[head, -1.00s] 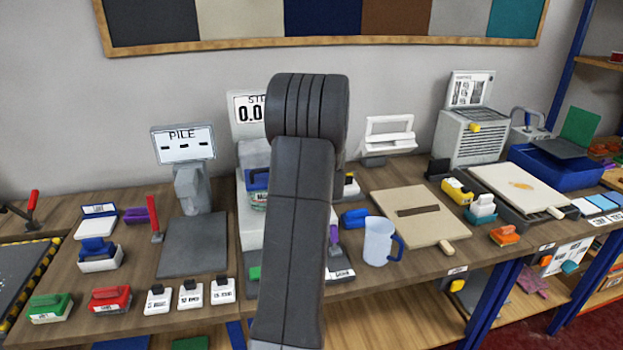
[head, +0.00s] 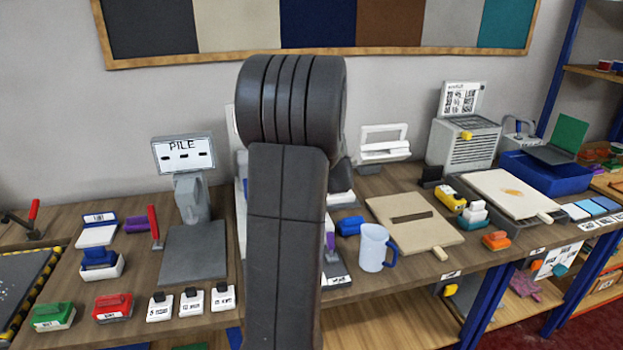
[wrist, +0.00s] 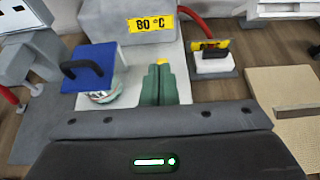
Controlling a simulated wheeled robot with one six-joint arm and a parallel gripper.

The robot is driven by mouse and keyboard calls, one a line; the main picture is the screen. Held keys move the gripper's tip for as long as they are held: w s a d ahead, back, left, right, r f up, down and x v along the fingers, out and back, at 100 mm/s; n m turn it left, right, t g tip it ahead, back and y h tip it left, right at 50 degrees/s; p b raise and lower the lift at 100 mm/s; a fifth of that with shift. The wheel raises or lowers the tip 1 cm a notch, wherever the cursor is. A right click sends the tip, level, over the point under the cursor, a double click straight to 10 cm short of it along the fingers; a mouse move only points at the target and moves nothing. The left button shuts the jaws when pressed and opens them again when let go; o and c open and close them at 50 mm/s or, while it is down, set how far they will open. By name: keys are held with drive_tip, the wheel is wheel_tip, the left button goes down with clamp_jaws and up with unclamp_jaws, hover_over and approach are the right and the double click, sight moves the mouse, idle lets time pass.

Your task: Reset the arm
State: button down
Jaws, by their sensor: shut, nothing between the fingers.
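My gripper (wrist: 159,72) shows in the wrist view as two green fingers side by side, shut and empty. It points toward a white-and-grey device with a yellow "80 °C" label (wrist: 151,24). A blue block with a black handle (wrist: 98,56) stands left of the fingers, apart from them. In the head view my dark arm rises through the middle of the picture. It hides my gripper and most of the device behind it.
The wooden bench holds a grey PILE scale (head: 193,252), a clear mug (head: 372,250), a beige board (head: 425,232) and a blue tray (head: 545,177). Several small labelled blocks line the front edge. A white block with a yellow-and-red top (wrist: 213,62) is right of my fingers.

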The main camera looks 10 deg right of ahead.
drive_tip(key=shift+s+r, duration=0.25)
drive_tip(key=shift+r, duration=0.3)
drive_tip(key=shift+f, duration=0.15)
